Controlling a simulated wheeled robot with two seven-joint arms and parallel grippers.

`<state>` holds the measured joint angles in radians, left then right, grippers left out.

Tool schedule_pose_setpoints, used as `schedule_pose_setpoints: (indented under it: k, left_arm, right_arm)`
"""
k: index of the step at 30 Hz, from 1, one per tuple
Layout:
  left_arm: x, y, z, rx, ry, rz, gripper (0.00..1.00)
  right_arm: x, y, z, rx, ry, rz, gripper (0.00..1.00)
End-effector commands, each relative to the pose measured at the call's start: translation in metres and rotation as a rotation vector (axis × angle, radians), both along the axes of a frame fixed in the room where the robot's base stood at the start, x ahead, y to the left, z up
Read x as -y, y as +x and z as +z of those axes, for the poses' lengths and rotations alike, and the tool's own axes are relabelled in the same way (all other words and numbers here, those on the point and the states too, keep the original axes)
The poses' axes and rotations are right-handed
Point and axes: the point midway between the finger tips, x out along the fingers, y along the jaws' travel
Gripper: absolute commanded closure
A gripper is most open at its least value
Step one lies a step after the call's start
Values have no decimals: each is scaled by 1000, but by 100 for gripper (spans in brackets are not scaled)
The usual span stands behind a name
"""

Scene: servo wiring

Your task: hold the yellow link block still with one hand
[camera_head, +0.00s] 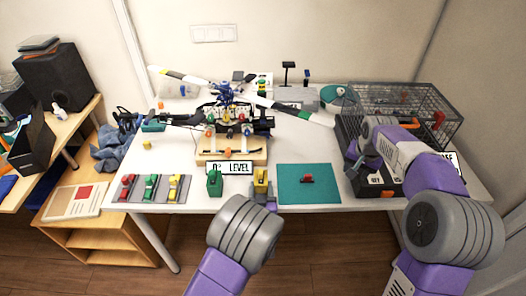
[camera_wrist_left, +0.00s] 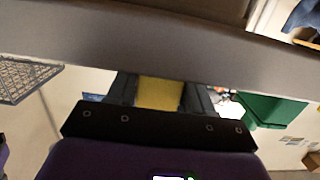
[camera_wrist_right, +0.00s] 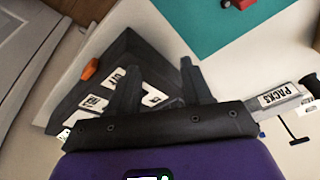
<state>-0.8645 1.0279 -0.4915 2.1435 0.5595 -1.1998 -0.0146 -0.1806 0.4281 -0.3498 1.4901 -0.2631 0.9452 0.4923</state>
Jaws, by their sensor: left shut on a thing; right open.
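The yellow link block (camera_head: 261,180) is at the table's front edge, between a green block (camera_head: 214,183) and the teal mat (camera_head: 320,193). My left gripper (camera_head: 263,202) is shut on it from the front side. In the left wrist view, the yellow block (camera_wrist_left: 160,93) fills the gap between the dark fingers of my left gripper (camera_wrist_left: 160,96). Its lower part is hidden there. My right gripper (camera_wrist_right: 160,82) is open and empty above a black case with white labels (camera_wrist_right: 85,95). In the head view the case (camera_head: 378,190) is at the table's right.
A tray (camera_head: 145,199) with red, green and yellow pieces is at front left. A red piece (camera_head: 307,179) lies on the teal mat. A helicopter-like model (camera_head: 230,95) on a wooden stand fills the middle. A wire cage (camera_head: 430,110) stands at back right.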

Motion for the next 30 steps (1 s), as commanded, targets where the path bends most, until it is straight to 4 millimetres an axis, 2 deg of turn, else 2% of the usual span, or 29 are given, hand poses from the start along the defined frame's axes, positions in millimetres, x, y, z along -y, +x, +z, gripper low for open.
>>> schedule_pose_setpoints:
  k: [1, 6, 9, 12, 16, 21, 26, 30]
  left_arm:
    - [0, 0, -1, -4, 1, 0, 78]
    - [0, -1, -1, -4, 1, 0, 78]
    - [0, -1, -1, -4, 1, 0, 78]
    - [0, -1, -1, -4, 1, 0, 78]
    - [0, -1, -1, -4, 1, 0, 78]
    - [0, -1, -1, -4, 1, 0, 78]
    - [0, -1, -1, -4, 1, 0, 78]
    - [0, -1, -1, -4, 1, 0, 78]
  right_arm:
    - [-34, 7, 2, -11, -3, 81, 51]
    - [-135, 14, 15, -42, -20, 332, 51]
    - [-188, 10, 31, -43, -37, 466, 51]
    - [-230, 4, 50, -30, -55, 574, 51]
    - [-263, -5, 73, -9, -76, 665, 51]
    - [-282, -11, 85, 5, -90, 715, 51]
    - [-284, -7, 73, 3, -91, 720, 51]
    - [-285, -1, 49, 3, -90, 719, 51]
